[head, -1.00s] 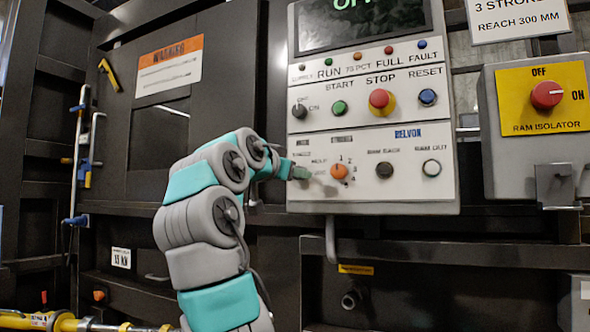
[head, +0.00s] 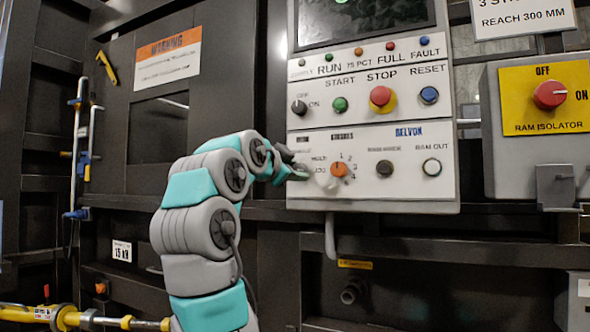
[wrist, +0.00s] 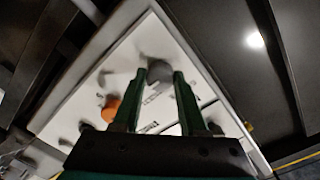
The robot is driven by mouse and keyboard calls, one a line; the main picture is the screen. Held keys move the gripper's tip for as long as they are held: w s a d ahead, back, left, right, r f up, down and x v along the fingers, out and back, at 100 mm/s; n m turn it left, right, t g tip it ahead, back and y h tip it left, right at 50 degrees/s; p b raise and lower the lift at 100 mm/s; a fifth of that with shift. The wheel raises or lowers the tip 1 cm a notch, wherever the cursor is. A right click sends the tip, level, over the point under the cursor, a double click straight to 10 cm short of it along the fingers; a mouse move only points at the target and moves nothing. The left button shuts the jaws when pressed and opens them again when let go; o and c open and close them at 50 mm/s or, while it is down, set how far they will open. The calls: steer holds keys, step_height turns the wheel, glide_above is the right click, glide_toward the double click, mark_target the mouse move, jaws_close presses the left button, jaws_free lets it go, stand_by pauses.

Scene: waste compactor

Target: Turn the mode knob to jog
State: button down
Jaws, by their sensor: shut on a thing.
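The mode knob, a grey round knob (wrist: 159,71), sits between my fingertips in the wrist view. My gripper (wrist: 159,76) has its two green fingers closed on either side of it. In the head view my gripper (head: 299,172) is at the left edge of the control panel's lower row, below the mode label. There it covers the knob, so the pointer's direction cannot be told. The word "JOG" (head: 320,170) is printed just right of my gripper, with "MULT" above it.
The orange strokes knob (head: 339,170) is close on the right, also beside my fingers in the wrist view (wrist: 111,108). Dark and white buttons lie further right. Above are a black selector (head: 299,107), green start button (head: 340,104) and red stop button (head: 380,97).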

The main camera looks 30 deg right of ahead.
stand_by(0.3)
steer(key=shift+c, duration=2.2)
jaws_free()
steer(key=b+v, duration=0.1)
steer(key=v, duration=0.6)
steer(key=shift+s+a+b, duration=0.25)
steer(key=shift+a+b, duration=0.05)
steer(key=shift+a, duration=0.05)
